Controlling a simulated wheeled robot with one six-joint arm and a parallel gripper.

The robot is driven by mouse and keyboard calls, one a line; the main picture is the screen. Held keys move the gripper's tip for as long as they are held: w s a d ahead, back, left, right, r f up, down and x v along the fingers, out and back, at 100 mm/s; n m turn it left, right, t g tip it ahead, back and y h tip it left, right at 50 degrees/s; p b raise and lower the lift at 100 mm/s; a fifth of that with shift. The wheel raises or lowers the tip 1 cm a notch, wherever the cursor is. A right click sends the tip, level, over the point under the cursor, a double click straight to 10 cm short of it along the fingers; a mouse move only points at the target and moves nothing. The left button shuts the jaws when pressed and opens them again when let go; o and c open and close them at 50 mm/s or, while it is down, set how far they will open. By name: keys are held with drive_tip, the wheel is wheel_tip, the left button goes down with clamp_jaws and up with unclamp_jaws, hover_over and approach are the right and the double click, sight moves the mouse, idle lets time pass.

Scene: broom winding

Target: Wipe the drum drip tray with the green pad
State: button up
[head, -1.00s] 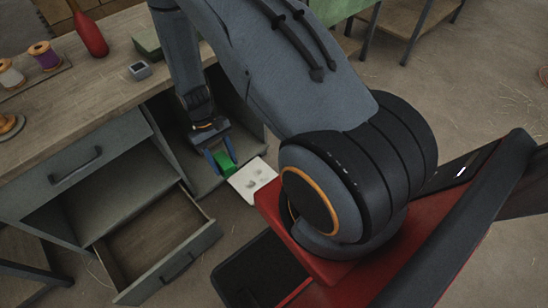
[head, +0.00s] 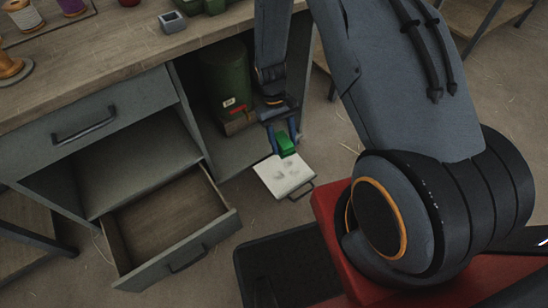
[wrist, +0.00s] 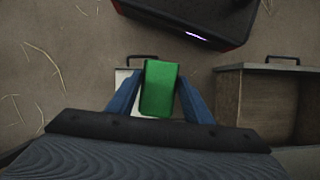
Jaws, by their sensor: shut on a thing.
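The green pad (head: 286,145) is held between the blue fingers of my gripper (head: 284,140). It also shows in the wrist view (wrist: 159,88), with my gripper (wrist: 160,95) shut on it. The drip tray (head: 285,178) is a flat white plate with grey smudges and a dark handle at its right corner. It lies low in front of the open cabinet bay. The pad is over the tray's far edge; I cannot tell whether they touch. In the wrist view the pad hides most of the tray (wrist: 121,76). A dark green drum (head: 226,78) stands in the bay behind my gripper.
An open, empty drawer (head: 170,230) juts out left of the tray. The wooden worktop (head: 120,55) above carries thread spools (head: 22,15) and a small grey box (head: 172,21). The cabinet's right side panel stands close to my arm.

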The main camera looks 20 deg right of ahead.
drive_tip(key=w+f+n+t+h+b, duration=0.15)
drive_tip(key=w+f+b, duration=0.35)
drive_tip(key=f+b, duration=0.7)
drive_tip(key=w+f+n+g+h+b, duration=0.1)
drive_tip(key=w+f+n+b, duration=0.3)
drive_tip(key=f+b, duration=0.8)
drive_tip(key=b, duration=0.8)
hover_over(278, 169)
drive_tip(key=w+a, duration=0.1)
drive_tip(key=w, duration=0.1)
drive_tip(key=f, duration=0.3)
drive_tip(key=shift+s+a+f+m+t+y, duration=0.1)
drive_tip(key=shift+s+f+m+t+y, duration=0.15)
drive_tip(key=shift+f+m, duration=0.1)
drive_tip(key=shift+f, duration=0.95)
